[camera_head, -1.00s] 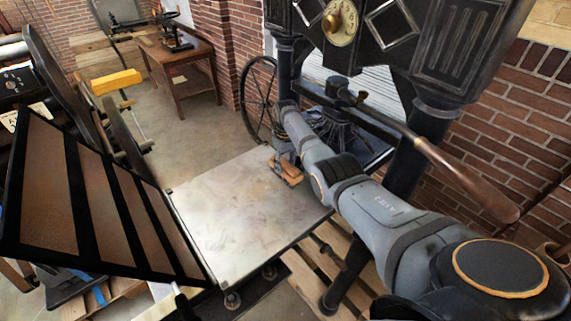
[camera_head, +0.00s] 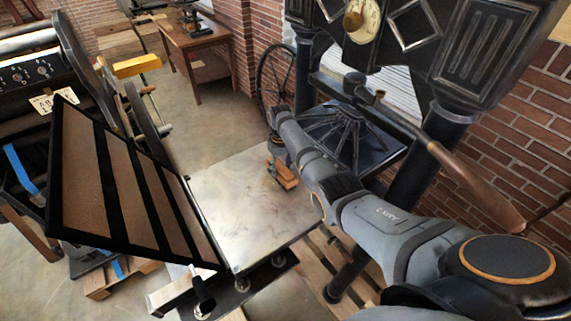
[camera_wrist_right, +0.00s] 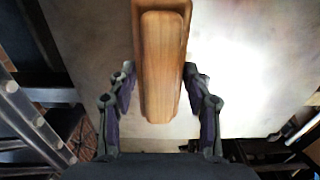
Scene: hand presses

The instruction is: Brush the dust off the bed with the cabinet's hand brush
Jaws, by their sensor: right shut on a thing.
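The press bed (camera_head: 235,215) is a pale, mottled flat plate in the middle of the head view. My right gripper (camera_head: 277,160) is shut on the hand brush (camera_head: 283,175), over the back right part of the bed. In the right wrist view the brush (camera_wrist_right: 162,65) shows its long wooden back between the two fingers of the gripper (camera_wrist_right: 160,88). Its bristles are hidden, and I cannot tell whether they touch the bed. Dust is hard to tell from the bed's cloudy mottling. My left gripper and the cabinet are not in view.
A hinged frame with brown panels (camera_head: 125,190) stands tilted along the bed's left side. The black press column (camera_head: 425,140) and a wooden-handled lever (camera_head: 470,180) are at the right, close to my right arm. A wooden pallet (camera_head: 345,275) lies below.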

